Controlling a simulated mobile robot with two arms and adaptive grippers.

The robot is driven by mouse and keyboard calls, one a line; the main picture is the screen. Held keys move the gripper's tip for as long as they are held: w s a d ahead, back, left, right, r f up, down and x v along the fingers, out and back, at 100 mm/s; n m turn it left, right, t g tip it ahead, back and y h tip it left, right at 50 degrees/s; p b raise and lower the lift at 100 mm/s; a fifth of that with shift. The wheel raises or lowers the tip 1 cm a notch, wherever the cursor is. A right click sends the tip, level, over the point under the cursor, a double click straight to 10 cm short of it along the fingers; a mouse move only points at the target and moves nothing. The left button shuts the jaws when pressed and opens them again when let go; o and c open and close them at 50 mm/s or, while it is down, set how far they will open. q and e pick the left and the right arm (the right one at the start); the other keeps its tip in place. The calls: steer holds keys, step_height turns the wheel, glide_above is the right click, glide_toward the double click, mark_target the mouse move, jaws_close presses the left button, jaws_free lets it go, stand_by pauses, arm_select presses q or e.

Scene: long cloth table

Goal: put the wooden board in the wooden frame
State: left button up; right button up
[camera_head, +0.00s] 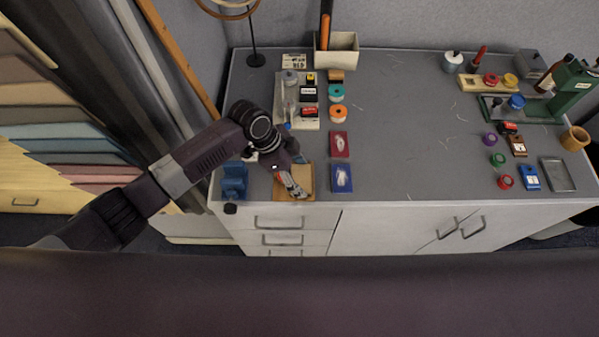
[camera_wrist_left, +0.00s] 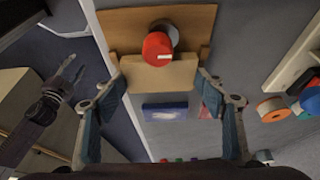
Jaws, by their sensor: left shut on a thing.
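In the head view, my left gripper (camera_head: 292,185) is over a tan wooden piece (camera_head: 307,178) at the table's front left edge. In the left wrist view, a pale wooden board (camera_wrist_left: 150,77) sits between the fingertips of my left gripper (camera_wrist_left: 158,88), which is shut on it. A larger, browner wooden piece, which looks like the frame (camera_wrist_left: 118,30), lies just beyond the board. I cannot tell whether they touch. My right gripper (camera_wrist_left: 72,68) shows at the left of the wrist view, empty, its fingers apart.
A red cylinder (camera_wrist_left: 157,46) shows over the brown wood. A blue holder (camera_head: 234,180) stands left of the gripper. A blue box (camera_head: 342,178) and a red box (camera_head: 339,144) lie to the right. Spools and a parts tray (camera_head: 310,124) are behind. The table's middle is clear.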

arm_select(q)
steer(key=o, duration=1.2)
steer(key=shift+c, duration=0.2)
steer(key=shift+r, duration=0.1)
steer(key=shift+a+r, duration=0.15)
steer(key=shift+r, duration=0.1)
steer(key=b+v, duration=0.2)
steer(key=v, duration=0.8)
steer(key=shift+a+r+b, duration=0.15)
steer(key=shift+b, duration=0.2)
steer(key=shift+a+r, duration=0.15)
steer(key=shift+r, duration=0.3)
